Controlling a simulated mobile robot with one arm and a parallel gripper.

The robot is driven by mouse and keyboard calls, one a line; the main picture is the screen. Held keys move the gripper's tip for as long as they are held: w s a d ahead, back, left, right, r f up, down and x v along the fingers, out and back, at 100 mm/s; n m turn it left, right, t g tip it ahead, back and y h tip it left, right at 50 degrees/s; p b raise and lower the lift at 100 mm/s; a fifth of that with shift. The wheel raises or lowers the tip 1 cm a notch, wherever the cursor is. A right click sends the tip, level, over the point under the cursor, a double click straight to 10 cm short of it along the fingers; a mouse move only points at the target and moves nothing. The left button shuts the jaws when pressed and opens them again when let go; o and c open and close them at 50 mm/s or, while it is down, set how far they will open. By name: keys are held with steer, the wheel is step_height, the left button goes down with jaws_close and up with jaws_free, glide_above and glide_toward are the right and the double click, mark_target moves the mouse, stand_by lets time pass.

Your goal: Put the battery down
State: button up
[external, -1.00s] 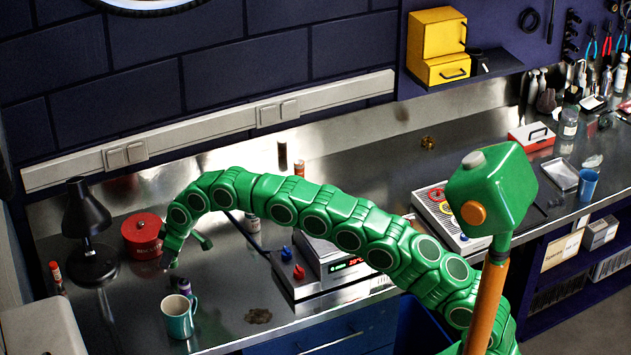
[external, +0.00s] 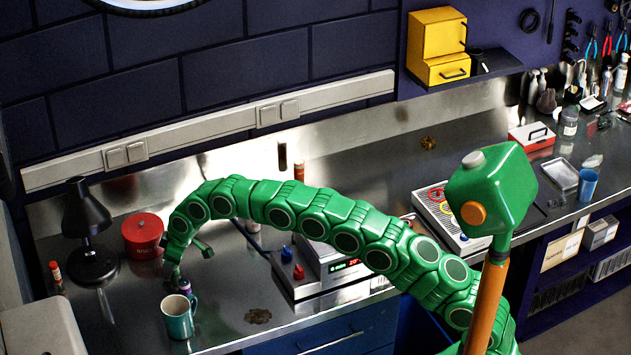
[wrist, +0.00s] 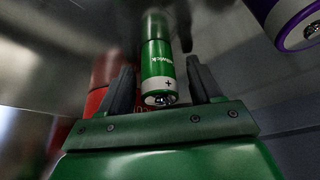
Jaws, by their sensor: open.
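The green battery (wrist: 158,72), with a silver plus end, is between the fingers of my gripper (wrist: 153,88) in the wrist view. It appears to stand on the shiny bench top, with its reflection beyond it. The fingers are open, with a gap showing on each side of the battery. In the external view my gripper (external: 174,276) is low over the bench, behind the teal mug; I cannot make out the green battery there.
A purple battery (external: 185,287) stands close by, behind the teal mug (external: 178,318); it also shows in the wrist view (wrist: 297,25). A red tin (external: 143,234) and black lamp (external: 90,262) are to the left. A power supply (external: 325,268) is to the right.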

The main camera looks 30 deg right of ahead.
steer(key=v, duration=1.2)
steer(key=shift+r, duration=0.2)
steer(key=s+d+r+m+h, duration=0.1)
steer(key=s+d+r+m, duration=0.2)
steer(key=d, duration=0.9)
steer(key=s+d+r+m+g+h, duration=0.15)
steer(key=s+d, duration=0.25)
steer(key=d, duration=0.9)
steer(key=s+d+r+m+h, duration=0.1)
steer(key=s+d+r, duration=0.25)
steer(key=d, duration=0.85)
steer(key=s+d+f+m+g, duration=0.1)
steer(key=s+d+m+g, duration=0.15)
steer(key=s+d, duration=1.35)
steer(key=s+d+f+m, duration=0.1)
steer(key=s+d+f, duration=0.1)
steer(key=s, duration=0.7)
steer(key=s+d+f+m, duration=0.2)
steer(key=s+d, duration=0.1)
steer(key=s, duration=0.5)
steer(key=shift+s+d+f, duration=0.2)
steer(key=shift+s+f, duration=0.05)
steer(key=shift+s, duration=0.1)
